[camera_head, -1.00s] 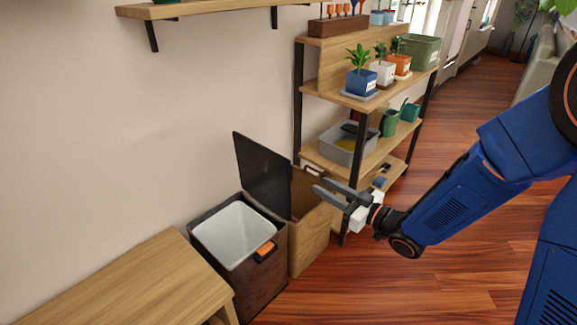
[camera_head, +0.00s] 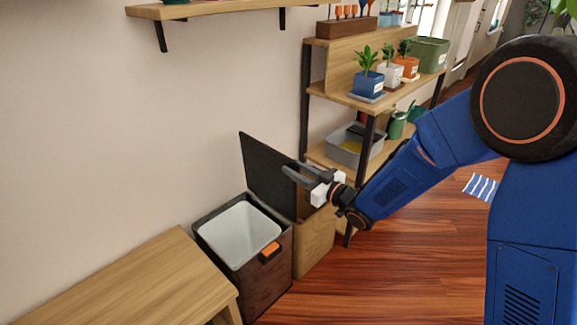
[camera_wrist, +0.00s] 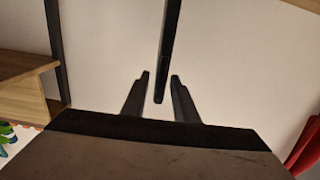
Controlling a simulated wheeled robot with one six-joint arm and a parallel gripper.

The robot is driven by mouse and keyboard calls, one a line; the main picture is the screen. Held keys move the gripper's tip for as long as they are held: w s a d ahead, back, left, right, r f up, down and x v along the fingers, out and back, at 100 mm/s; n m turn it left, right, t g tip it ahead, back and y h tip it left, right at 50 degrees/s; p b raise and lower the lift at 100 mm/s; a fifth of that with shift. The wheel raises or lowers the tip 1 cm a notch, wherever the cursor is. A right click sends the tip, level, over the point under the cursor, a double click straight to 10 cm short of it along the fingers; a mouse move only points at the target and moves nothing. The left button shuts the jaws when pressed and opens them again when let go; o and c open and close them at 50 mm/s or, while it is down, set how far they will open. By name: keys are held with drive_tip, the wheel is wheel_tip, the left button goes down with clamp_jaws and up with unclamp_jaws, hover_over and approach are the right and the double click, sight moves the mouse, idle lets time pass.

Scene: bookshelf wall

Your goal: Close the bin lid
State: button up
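The bin (camera_head: 262,275) is a brown box with a dark rim, a white inner liner (camera_head: 238,230) and an orange front tab (camera_head: 270,250). Its dark lid (camera_head: 262,165) stands raised, tilted up at the bin's right side. My gripper (camera_head: 290,168) is open and empty, its fingertips in front of the lid's right part. I cannot tell whether they touch it. In the wrist view the two fingers (camera_wrist: 161,76) are apart. A narrow dark bar shows between and above them. I cannot tell whether it is the lid's edge.
A wooden box (camera_head: 315,250) stands right beside the bin. A wooden bench (camera_head: 150,285) is at the left. A shelf rack (camera_head: 350,97) with plants and a grey tub stands behind the arm. A wall shelf (camera_head: 220,8) hangs above. The floor at the right is open around a striped cloth (camera_head: 480,187).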

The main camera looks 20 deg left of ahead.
sight(288, 165)
drive_tip(key=shift+x, duration=1.55)
clamp_jaws()
